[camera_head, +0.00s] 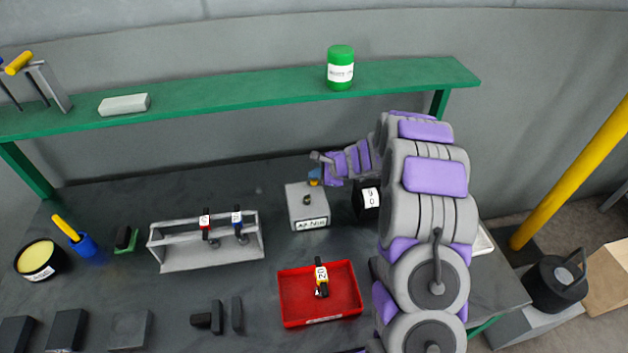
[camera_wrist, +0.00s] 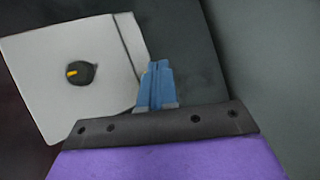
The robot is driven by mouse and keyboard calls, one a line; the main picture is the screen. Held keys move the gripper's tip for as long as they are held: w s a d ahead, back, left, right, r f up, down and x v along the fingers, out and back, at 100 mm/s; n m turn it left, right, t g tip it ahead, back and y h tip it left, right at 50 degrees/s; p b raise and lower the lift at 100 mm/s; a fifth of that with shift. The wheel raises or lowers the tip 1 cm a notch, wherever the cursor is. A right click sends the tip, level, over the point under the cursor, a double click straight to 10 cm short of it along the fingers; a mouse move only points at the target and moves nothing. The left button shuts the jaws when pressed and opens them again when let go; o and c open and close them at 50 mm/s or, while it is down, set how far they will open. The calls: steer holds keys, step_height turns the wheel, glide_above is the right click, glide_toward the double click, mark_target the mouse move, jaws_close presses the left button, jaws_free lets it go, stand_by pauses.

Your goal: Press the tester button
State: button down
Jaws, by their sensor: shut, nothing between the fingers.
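A light grey box (camera_head: 302,204) with a white front label stands on the dark table, left of my arm. The label is too small to read surely. A dark round button or knob (camera_head: 307,200) is on its top. In the wrist view, the box top (camera_wrist: 40,60) shows this dark round part (camera_wrist: 82,73) with a yellow mark. My gripper (camera_head: 315,177) is at the box's back right corner, its blue fingers together and empty. In the wrist view, the fingertips (camera_wrist: 157,66) overlap the box's right edge, right of the round part. I cannot tell whether they touch the box.
A black labelled container (camera_head: 366,207) stands close right of the box. A grey rack (camera_head: 212,259) holding two tools is at left; a red tray (camera_head: 290,300) with one tool is in front. A green shelf (camera_head: 230,88) runs behind. Bare table lies between box and tray.

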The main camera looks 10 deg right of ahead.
mark_target(316, 182)
steer(key=shift+f, duration=0.3)
steer(key=shift+r, duration=0.1)
stand_by(0.5)
steer(key=shift+r+p, duration=0.55)
steer(key=shift+r, duration=0.25)
steer(key=shift+r+p, duration=2.05)
steer(key=shift+r, duration=0.55)
